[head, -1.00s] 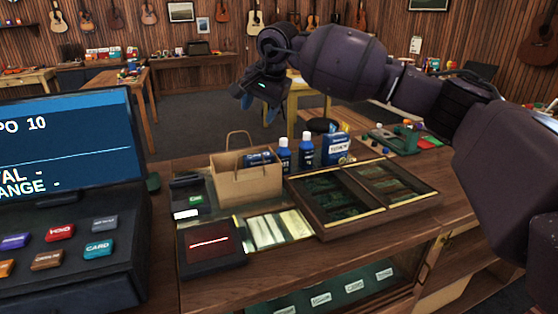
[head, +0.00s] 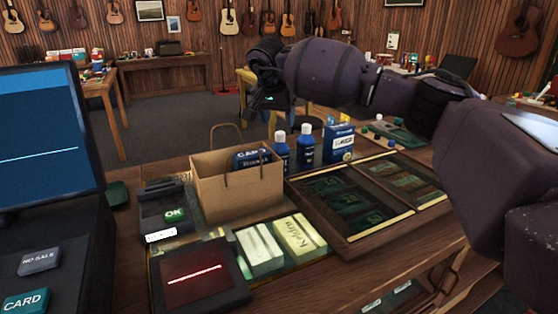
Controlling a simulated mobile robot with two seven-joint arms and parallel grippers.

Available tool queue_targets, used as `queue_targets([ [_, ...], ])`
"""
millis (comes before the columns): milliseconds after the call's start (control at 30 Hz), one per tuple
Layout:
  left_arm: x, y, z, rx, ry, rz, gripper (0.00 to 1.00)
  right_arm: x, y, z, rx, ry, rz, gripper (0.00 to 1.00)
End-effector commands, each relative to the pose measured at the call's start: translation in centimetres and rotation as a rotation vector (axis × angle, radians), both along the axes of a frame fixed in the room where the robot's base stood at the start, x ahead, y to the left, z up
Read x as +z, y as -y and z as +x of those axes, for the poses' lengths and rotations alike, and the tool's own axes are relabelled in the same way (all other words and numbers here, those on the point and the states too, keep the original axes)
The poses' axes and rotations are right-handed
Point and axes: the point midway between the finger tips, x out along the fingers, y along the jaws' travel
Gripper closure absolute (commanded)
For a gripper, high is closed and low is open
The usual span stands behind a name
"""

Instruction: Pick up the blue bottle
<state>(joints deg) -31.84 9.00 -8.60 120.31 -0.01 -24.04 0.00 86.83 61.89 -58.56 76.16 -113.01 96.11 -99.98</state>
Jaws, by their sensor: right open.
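Two blue bottles with white caps stand upright on the counter, just right of the paper bag: a left one (head: 281,150) and a right one (head: 306,150). My right gripper (head: 268,112) is open and points down, above and slightly left of the left bottle in the picture. No bottle is between its fingers. The fingertips are dark and small, and I cannot tell their exact distance from the bottles. My left gripper is out of view.
A brown paper bag (head: 235,190) holding a dark blue box stands left of the bottles. A blue and white box (head: 338,143) stands to their right. A wooden display tray (head: 290,190) lies in front. A card terminal (head: 165,212) and a register screen (head: 45,135) are at left.

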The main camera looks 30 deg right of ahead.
Motion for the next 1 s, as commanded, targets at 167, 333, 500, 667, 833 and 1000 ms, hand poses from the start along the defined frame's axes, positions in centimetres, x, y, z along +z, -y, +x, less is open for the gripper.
queue_targets([
  [167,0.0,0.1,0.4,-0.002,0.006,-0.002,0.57,-0.9,0.2,0.2,0.001,0.001,0.001,0.41],
  [333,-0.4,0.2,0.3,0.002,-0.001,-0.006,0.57,-2.9,0.6,0.4,0.001,-0.002,0.002,0.41],
  [500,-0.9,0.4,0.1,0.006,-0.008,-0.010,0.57,-5.2,1.2,0.9,0.000,-0.002,0.001,0.41],
  [667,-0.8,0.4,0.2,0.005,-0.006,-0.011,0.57,-5.6,1.4,1.0,0.001,0.001,0.001,0.41],
  [833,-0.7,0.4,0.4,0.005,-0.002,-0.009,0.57,-5.4,1.4,1.0,0.001,0.001,0.001,0.44],
  [1000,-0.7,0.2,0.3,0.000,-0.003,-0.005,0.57,-5.5,1.4,1.0,0.001,0.001,0.001,0.70],
])
